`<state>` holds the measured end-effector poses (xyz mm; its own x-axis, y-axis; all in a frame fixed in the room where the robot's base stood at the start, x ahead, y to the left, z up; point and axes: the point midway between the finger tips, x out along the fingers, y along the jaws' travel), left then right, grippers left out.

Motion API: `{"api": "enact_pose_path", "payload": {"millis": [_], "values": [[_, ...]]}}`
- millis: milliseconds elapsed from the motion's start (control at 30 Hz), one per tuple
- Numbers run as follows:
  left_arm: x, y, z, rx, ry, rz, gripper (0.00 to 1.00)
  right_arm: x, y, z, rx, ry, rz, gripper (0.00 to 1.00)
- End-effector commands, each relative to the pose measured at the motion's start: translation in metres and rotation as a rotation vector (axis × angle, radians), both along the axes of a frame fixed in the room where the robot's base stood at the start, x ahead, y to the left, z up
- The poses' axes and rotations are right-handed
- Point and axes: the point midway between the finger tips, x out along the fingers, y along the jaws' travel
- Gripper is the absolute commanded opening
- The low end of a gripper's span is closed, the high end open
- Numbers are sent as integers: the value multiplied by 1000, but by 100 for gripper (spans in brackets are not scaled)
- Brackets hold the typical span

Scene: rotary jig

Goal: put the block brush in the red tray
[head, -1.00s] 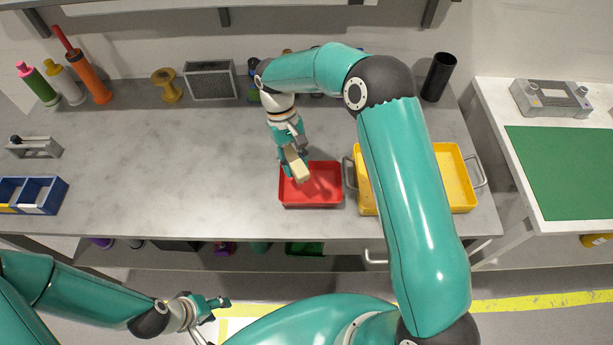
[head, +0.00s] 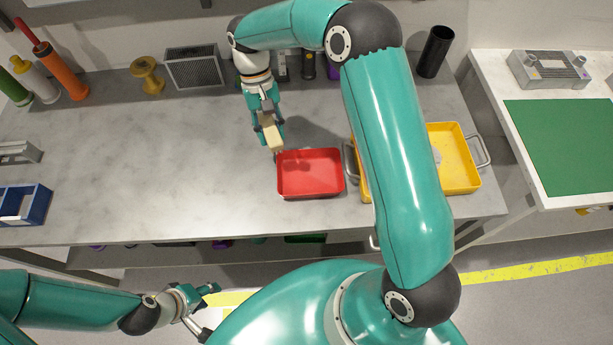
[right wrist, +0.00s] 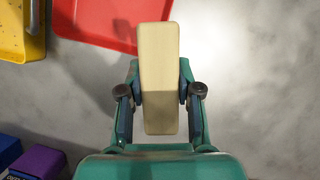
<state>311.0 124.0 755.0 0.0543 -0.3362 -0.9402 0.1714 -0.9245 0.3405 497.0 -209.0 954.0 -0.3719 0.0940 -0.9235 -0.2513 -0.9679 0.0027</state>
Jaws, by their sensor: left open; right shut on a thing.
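The block brush (head: 272,137) is a pale cream block, and my right gripper (head: 269,127) is shut on it. It is held just off the back left corner of the red tray (head: 311,192); its height above the bench is hard to tell. In the right wrist view the block brush (right wrist: 159,65) sits between the two fingers, its far end overlapping the edge of the red tray (right wrist: 100,22) in the picture. The red tray looks empty. My left gripper (head: 207,303) is open and empty, in front of the bench.
A yellow tray (head: 465,180) with grey handles stands right of the red tray, partly hidden by my right arm. A blue bin (head: 38,207) is at the far left. A spool (head: 147,76), a mesh box (head: 193,68) and bottles line the back. The bench's left middle is clear.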

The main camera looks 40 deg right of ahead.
Motion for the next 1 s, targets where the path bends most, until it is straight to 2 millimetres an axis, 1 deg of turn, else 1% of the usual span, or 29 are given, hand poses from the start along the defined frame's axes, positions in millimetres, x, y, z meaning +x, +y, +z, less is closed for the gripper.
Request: {"api": "enact_pose_path", "payload": {"millis": [33,167,200,267,300,400,500,633,700,800,867,967,1000], "values": [[0,0,-9,0,0,0,46,-3,-7,9,1,-8,-120,0],[0,0,-24,0,1,0,46,-18,-19,43,4,-9,-515,0],[0,0,-29,0,1,0,46,-24,-21,53,4,-9,-645,0],[0,0,-35,0,1,0,46,-34,-26,67,4,-9,-840,0],[0,0,-39,0,0,0,46,-41,-27,76,5,-9,-965,0],[0,0,-48,0,1,0,46,-60,-31,94,6,-8,-1258,0],[0,0,-55,0,0,0,46,-76,-34,108,6,-8,-1502,0],[0,0,-60,0,0,0,46,-90,-35,119,4,-6,-1716,0],[0,0,-62,0,0,0,46,-95,-36,122,1,-4,-1788,0],[0,0,-63,0,0,0,46,-99,-36,123,-1,-2,-1848,0],[0,0,-64,0,0,0,46,-101,-36,119,-3,0,-1866,0],[0,0,-65,0,0,0,46,-101,-36,104,-7,4,-1874,0],[0,0,-66,0,0,0,46,-102,-36,95,-7,4,-1873,0]]}}
